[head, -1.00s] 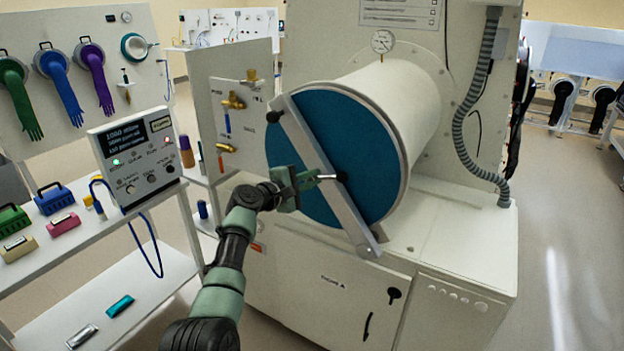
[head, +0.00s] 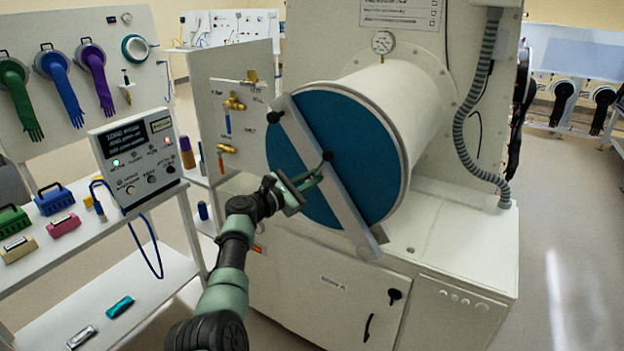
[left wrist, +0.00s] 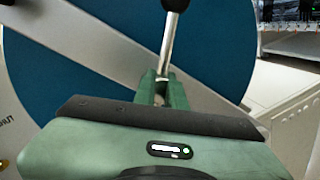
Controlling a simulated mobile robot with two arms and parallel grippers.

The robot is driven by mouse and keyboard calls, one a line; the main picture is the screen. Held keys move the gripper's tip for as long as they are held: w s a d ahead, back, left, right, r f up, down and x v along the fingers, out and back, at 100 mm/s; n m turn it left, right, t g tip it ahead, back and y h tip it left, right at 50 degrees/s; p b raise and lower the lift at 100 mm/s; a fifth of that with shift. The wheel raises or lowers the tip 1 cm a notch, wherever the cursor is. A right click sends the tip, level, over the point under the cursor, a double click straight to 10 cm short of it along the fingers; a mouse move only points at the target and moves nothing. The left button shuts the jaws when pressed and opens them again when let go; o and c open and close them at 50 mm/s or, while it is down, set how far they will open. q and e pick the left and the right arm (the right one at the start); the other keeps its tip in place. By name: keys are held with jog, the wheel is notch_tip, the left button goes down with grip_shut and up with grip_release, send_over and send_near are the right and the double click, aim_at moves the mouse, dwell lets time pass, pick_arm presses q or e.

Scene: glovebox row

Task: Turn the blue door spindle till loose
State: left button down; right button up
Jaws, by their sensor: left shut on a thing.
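The blue round door (head: 375,140) closes the end of a white cylindrical chamber, with a grey diagonal bar (head: 345,205) across it. The spindle's handle, a metal rod (left wrist: 168,45) tipped with a black knob (head: 327,156), stands out in front of the bar near the door's middle. My left gripper (head: 311,180) comes from the lower left and is shut on this rod; the green fingers (left wrist: 162,92) hold it below the knob in the left wrist view. The spindle's hub is hidden behind the gripper. My right gripper is not in view.
A shelf unit with a control box (head: 137,160) and coloured cases stands at the left. A panel with brass valves (head: 233,102) is beside the door. A grey hose (head: 470,110) and gauge (head: 383,42) are by the chamber. Open floor lies at the right.

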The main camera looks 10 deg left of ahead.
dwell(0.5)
pick_arm(q)
jog(key=c, duration=1.5)
grip_release()
jog(key=v, duration=0.7)
jog(key=shift+s+a+f, duration=0.15)
jog(key=shift+s+a, duration=0.1)
jog(key=shift+s, duration=0.05)
